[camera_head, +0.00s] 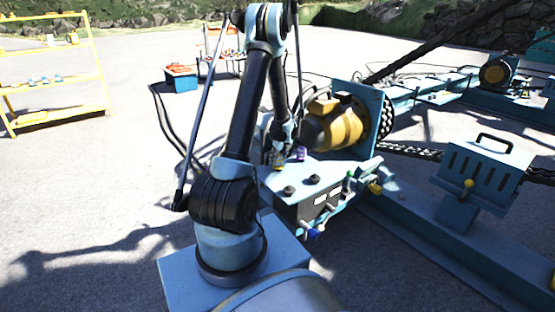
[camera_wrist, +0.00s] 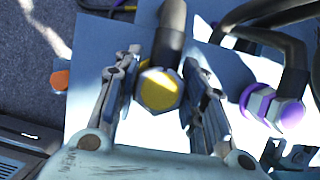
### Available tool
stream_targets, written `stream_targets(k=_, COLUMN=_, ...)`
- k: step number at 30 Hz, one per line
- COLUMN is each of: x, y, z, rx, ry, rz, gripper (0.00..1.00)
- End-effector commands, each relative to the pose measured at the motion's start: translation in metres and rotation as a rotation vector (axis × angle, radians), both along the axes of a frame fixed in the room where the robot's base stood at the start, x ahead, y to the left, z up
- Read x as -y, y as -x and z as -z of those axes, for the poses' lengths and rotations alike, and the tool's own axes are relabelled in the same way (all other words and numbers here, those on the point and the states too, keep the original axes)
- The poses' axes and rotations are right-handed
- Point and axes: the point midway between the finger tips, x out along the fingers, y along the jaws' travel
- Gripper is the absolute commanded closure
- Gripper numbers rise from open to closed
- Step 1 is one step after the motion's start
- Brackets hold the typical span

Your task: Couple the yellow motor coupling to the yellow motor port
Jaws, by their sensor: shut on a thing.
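The yellow motor coupling (camera_wrist: 158,92) is a yellow hexagonal plug on a thick dark cable. It sits between the fingers of my gripper (camera_wrist: 161,60), which is shut on it. In the head view the coupling (camera_head: 278,166) is a small yellow spot under my gripper (camera_head: 281,158), above the left back part of the light blue control box (camera_head: 318,178).
A purple coupling (camera_wrist: 290,112) on a dark cable is to the right; it also shows in the head view (camera_head: 301,153). A yellow motor (camera_head: 333,125) stands behind the box. Open ground lies left.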

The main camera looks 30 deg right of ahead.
Motion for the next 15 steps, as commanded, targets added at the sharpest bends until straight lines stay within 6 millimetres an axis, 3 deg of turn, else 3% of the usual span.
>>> stream_targets(k=11, x=0.0001, y=-0.0002, z=0.0060, rx=0.000, ry=0.000, rz=0.000, gripper=0.91)
stream_targets(k=12, x=0.0001, y=-0.0001, z=0.0058, rx=0.000, ry=0.000, rz=0.000, gripper=0.55)
stream_targets(k=15, x=0.0000, y=-0.0001, z=0.0058, rx=0.000, ry=0.000, rz=0.000, gripper=0.39)
